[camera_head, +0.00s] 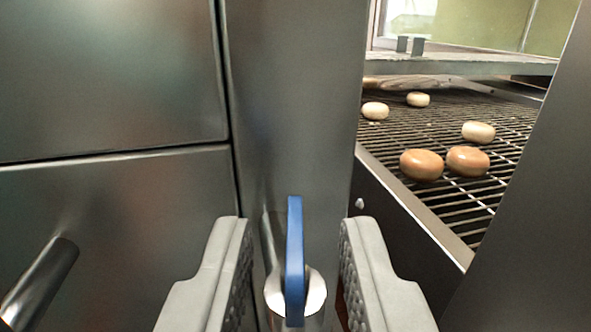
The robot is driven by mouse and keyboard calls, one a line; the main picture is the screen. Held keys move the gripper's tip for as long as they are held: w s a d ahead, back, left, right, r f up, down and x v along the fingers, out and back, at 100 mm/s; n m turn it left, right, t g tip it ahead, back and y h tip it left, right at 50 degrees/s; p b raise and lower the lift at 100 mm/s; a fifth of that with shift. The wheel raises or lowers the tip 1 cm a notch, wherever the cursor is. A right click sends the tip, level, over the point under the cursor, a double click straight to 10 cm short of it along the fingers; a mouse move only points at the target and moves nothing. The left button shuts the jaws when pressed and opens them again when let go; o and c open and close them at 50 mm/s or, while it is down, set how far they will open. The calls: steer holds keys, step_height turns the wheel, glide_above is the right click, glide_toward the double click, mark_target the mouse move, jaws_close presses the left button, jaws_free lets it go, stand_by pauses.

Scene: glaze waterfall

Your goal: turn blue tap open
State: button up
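The blue tap (294,255) is a narrow blue lever, seen edge-on and upright, on a shiny metal valve body (314,296) low in the middle of the head camera view. My gripper (296,235) is open, with one grey padded finger to the left of the lever and one to the right. Gaps show between the lever and both fingers, so neither appears to touch it. The lower part of the valve is cut off by the bottom edge of the picture.
A steel panel (295,100) stands behind the tap. Steel drawers or doors (110,80) with a bar handle (40,283) are at left. At right, a wire mesh conveyor (440,125) carries several round doughnuts (421,165), and a dark panel (535,200) closes off the far right.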

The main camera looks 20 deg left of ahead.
steer(key=shift+x, duration=1)
jaws_close()
steer(key=shift+n+g+y, duration=0.4)
steer(key=shift+n+y, duration=0.1)
steer(key=shift+y, duration=0.2)
jaws_free()
steer(key=shift+s, duration=0.1)
steer(key=v, duration=1.7)
steer(key=shift+d, duration=0.15)
